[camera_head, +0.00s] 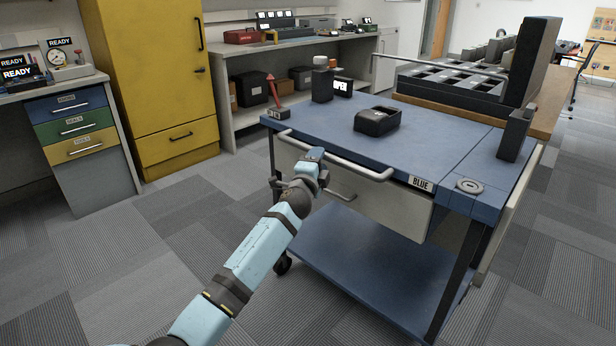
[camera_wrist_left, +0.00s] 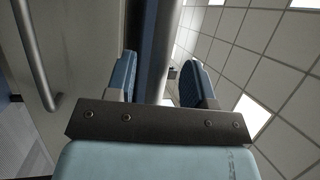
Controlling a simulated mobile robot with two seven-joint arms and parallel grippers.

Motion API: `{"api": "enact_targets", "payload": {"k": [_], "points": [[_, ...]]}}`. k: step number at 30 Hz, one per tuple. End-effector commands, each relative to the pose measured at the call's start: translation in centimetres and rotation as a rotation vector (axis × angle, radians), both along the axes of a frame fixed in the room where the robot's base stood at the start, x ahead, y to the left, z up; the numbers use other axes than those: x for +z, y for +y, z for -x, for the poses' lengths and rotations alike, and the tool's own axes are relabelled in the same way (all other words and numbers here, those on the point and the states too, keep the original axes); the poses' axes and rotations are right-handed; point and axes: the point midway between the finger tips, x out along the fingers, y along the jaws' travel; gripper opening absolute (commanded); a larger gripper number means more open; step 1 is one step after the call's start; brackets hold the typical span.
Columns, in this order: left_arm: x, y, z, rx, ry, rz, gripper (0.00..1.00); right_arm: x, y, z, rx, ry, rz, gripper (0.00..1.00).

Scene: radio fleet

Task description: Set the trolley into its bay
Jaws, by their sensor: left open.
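The trolley (camera_head: 440,145) has a blue top, a lower blue shelf, a grey drawer and a label reading BLUE. It stands upright on the floor at right of centre in the head view. Its pale push bar (camera_head: 350,165) runs along the near edge. My left gripper (camera_head: 313,166) is at this bar, left of its middle. In the left wrist view the open fingers (camera_wrist_left: 163,82) lie on either side of the bar (camera_wrist_left: 159,40). Whether either finger touches it I cannot tell. My right gripper is out of view. I cannot make out a marked bay.
A black box (camera_head: 377,121) and small devices stand on the trolley top. A yellow cabinet (camera_head: 155,75) and a drawer unit (camera_head: 85,140) are at the left. A wooden-edged bench (camera_head: 545,118) is close behind the trolley. Carpet floor (camera_head: 180,240) is clear at the left.

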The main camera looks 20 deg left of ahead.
Motion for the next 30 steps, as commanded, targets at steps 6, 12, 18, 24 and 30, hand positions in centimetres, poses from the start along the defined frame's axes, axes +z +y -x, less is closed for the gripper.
{"api": "enact_targets", "payload": {"k": [6,12,18,24,30], "points": [[-0.7,0.0,5.1,-0.001,0.002,0.001,0.48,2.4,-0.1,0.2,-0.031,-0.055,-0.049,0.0],[-1.5,-0.1,8.5,0.0,0.001,0.001,0.48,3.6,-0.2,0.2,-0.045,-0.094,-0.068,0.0],[-1.8,-0.1,10.1,0.0,0.0,0.001,0.48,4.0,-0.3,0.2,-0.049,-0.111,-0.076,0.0],[-1.9,-0.1,10.2,0.0,0.0,0.001,0.48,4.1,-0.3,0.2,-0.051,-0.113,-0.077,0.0],[-1.9,-0.1,10.2,0.0,0.0,0.001,0.48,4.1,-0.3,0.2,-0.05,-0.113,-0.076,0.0]]}}
